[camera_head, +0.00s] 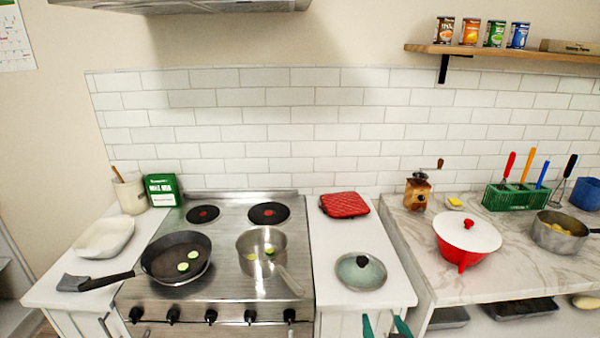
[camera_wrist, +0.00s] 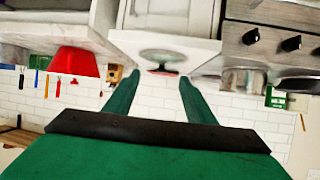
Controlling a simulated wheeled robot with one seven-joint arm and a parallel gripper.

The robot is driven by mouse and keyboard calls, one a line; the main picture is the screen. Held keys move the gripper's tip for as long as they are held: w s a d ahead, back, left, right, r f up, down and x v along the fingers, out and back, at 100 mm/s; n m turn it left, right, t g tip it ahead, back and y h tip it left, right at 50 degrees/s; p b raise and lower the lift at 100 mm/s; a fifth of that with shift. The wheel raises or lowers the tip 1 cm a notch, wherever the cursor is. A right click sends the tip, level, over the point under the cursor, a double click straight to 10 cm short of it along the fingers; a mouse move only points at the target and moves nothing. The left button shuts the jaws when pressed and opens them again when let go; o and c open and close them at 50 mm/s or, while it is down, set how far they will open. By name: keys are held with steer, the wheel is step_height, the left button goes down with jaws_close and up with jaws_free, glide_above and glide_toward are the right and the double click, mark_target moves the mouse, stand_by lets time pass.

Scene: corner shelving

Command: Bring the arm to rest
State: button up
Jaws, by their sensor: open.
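My gripper (camera_head: 384,325) shows at the bottom edge of the head view, in front of the white counter right of the stove. Its two green fingers are apart with nothing between them. In the wrist view my gripper (camera_wrist: 160,80) is open and empty, and the scene appears upside down. A glass lid (camera_head: 361,271) with a dark knob lies on the counter beyond the fingers. It also shows in the wrist view (camera_wrist: 163,56). The rest of my arm is out of the head view.
A black frying pan (camera_head: 176,258) and a steel saucepan (camera_head: 262,255) stand on the stove (camera_head: 225,225). A red pot with a white lid (camera_head: 467,235) stands on the marble counter at right. A wall shelf (camera_head: 500,50) holds several cans. Air above the counters is clear.

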steer(key=s+a+f+m, duration=0.2)
steer(key=s+a+f, duration=1.05)
steer(key=f, duration=0.35)
steer(key=s+a+n+t, duration=0.1)
steer(key=s+a, duration=0.2)
steer(key=s, duration=0.8)
steer(key=s+a+r+n+t+y, duration=0.1)
steer(key=s+a+n, duration=0.1)
steer(key=s, duration=0.8)
steer(key=shift+s+a, duration=0.35)
steer(key=shift+a, duration=0.25)
steer(key=shift+w, duration=0.1)
steer(key=shift+c, duration=0.4)
